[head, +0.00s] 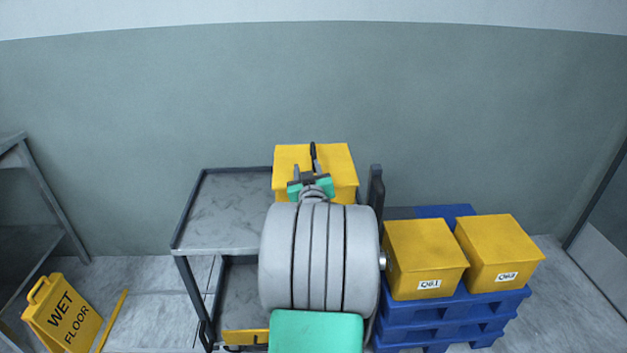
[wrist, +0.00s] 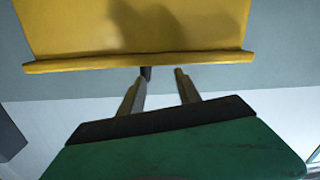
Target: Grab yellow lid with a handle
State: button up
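A yellow box with a yellow lid (head: 335,160) stands at the back right of the cart top in the head view. A thin dark piece, perhaps the lid's handle (head: 313,152), rises over it. My gripper (head: 306,170) is in front of and over the box, hiding part of it. In the wrist view the yellow lid (wrist: 90,35) fills the top, with a raised edge. My gripper (wrist: 162,76) is open there, with a clear gap between its fingers. A small dark piece shows behind the left fingertip; I cannot tell whether they touch.
The grey cart (head: 222,210) has a clear top to the left. Two yellow boxes, Q61 (head: 425,255) and Q63 (head: 497,248), stand on blue pallets (head: 450,315) at right. A wet floor sign (head: 63,315) stands at lower left. The wall is close behind.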

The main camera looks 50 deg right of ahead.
aim_at(314, 150)
jog(key=shift+s+d+r+h, duration=0.1)
jog(key=shift+s+d+h, duration=0.1)
jog(key=shift+d, duration=0.45)
jog(key=shift+s+d+r+h, duration=0.1)
jog(key=shift+s+d+h, duration=0.1)
jog(key=shift+d, duration=0.4)
jog(key=p+x, duration=0.1)
jog(key=x, duration=0.5)
jog(key=shift+w+d, duration=0.2)
jog(key=shift+d, duration=0.05)
jog(key=shift+r, duration=0.1)
jog(key=shift+c, duration=0.2)
grip_shut()
